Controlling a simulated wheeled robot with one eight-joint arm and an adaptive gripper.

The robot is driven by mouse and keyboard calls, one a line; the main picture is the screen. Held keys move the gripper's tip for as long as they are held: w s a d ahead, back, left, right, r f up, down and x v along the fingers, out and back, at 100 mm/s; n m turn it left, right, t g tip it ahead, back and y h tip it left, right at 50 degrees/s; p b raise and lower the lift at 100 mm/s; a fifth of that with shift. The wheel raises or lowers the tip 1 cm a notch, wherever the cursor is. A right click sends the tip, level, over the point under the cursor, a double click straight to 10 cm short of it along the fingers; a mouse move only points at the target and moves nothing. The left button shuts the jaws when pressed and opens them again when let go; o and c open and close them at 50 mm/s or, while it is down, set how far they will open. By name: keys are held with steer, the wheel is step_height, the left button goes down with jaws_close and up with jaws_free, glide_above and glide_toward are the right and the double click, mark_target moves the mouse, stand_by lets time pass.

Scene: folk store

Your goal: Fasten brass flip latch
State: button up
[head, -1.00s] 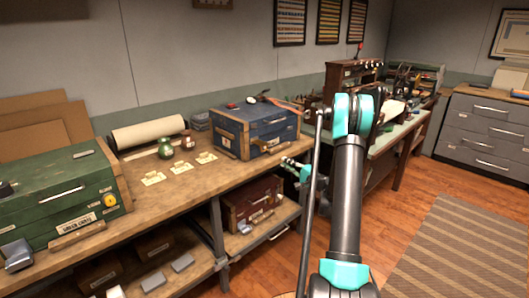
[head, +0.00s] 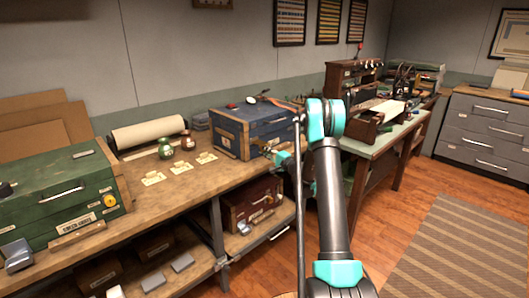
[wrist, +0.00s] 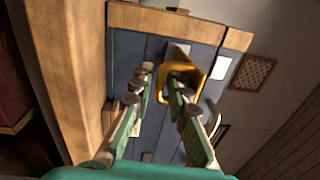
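The blue chest (head: 240,133) with wooden edges stands at the right end of the wooden bench. In the wrist view its blue planked side (wrist: 125,72) fills the middle. A yellow-brass latch loop (wrist: 202,91) shows on that side, right of centre. My gripper (wrist: 159,76) is open in front of the chest, its two green-padded fingers apart. The right fingertip overlaps the loop; I cannot tell whether it touches. The left finger is left of the loop. In the head view, my gripper (head: 284,158) is at the chest's near right side, and the latch cannot be made out.
A red case (head: 250,202) sits on the shelf below. A green crate (head: 60,195) and small jars (head: 166,148) stand farther left on the bench. A green-topped worktable (head: 372,145) is beyond my arm. Tools lie on the chest lid. The floor at right is open.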

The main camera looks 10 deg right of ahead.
steer(key=shift+c, duration=0.4)
jaws_close()
